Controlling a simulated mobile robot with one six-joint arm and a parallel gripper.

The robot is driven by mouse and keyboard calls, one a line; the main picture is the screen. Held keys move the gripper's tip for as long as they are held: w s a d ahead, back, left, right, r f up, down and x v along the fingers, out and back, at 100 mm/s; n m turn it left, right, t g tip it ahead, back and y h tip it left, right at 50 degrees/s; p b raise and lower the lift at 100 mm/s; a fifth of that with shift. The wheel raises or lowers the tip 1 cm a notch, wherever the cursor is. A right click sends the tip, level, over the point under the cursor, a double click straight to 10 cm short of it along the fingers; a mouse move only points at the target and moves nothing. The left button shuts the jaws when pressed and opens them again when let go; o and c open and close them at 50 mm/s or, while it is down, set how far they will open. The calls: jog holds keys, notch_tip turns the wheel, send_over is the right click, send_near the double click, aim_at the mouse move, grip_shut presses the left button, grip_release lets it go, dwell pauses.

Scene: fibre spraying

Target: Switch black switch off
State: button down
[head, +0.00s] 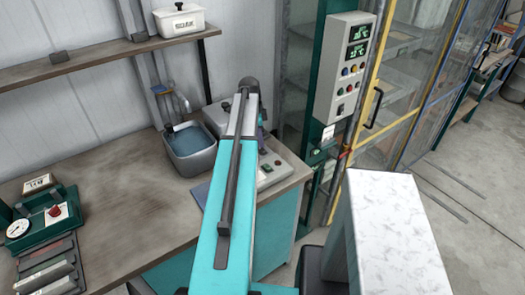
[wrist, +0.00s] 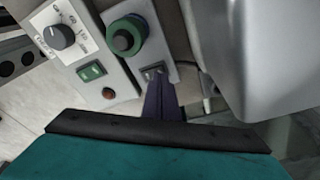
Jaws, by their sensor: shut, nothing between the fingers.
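The black switch (wrist: 152,72) shows in the wrist view as a small dark part on a light grey panel, just below a green round knob. Its on or off position is too small to tell. My gripper (wrist: 164,84) is shut and empty, dark purple, with its tips right at the lower edge of the switch; whether they touch it I cannot tell. In the head view my own arm covers most of the machine (head: 278,167) and hides the switch.
A large grey body (wrist: 260,50) stands close on the right. In the head view a water basin (head: 192,150) stands left of the machine.

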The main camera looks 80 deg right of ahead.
jog(key=shift+f, duration=0.45)
dwell(0.5)
jog(key=shift+r, duration=0.15)
notch_tip(320, 180, up, 7)
jog(key=p, duration=0.3)
dwell(0.9)
jog(key=shift+f, duration=0.2)
dwell(0.3)
